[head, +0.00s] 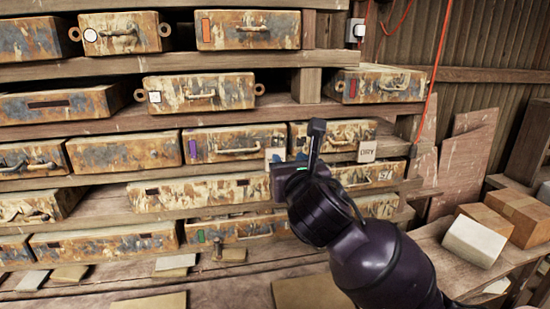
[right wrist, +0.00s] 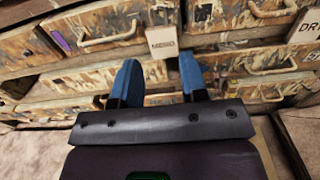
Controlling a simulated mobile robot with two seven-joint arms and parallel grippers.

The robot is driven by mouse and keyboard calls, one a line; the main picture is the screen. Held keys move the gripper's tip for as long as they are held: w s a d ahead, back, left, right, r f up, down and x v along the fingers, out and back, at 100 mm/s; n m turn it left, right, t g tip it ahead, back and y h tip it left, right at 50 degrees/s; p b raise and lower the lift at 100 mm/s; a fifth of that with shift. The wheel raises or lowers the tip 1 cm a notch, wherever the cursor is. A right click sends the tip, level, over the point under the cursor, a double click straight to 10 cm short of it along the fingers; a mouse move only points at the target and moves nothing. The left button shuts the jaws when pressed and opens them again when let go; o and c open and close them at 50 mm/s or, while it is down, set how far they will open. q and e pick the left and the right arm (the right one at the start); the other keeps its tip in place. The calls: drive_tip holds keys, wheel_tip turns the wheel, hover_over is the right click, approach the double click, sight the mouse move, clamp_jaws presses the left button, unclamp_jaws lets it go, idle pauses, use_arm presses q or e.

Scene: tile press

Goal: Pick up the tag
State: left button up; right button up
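A small pale tag (right wrist: 162,42) with dark lettering, hard to read, stands at the front of the drawer shelf in the right wrist view. It lies just beyond the gap between the blue fingers of my right gripper (right wrist: 158,62), which is open and empty. In the head view this tag (head: 274,155) is partly hidden beside my right gripper (head: 290,157). A second pale tag, marked DRY (head: 367,152), is to the right; it also shows at the right edge of the right wrist view (right wrist: 308,27). My left gripper is not in view.
Wooden shelves hold several rusty, paint-worn drawers with handles, such as one with a purple mark (head: 235,143). Flat tiles (head: 148,302) lie on the bench below. A white block (head: 474,241) and brown blocks (head: 518,215) sit at the right. A red cord (head: 434,80) hangs there.

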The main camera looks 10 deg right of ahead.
sight(274, 138)
drive_tip(key=w, duration=0.3)
drive_tip(key=w+p, duration=0.1)
drive_tip(key=w, duration=0.3)
drive_tip(key=w+r+p, duration=0.1)
drive_tip(key=w, duration=0.2)
drive_tip(key=shift+w+a, duration=0.1)
drive_tip(key=shift+w, duration=0.15)
drive_tip(key=shift+f, duration=0.1)
drive_tip(key=c, duration=0.7)
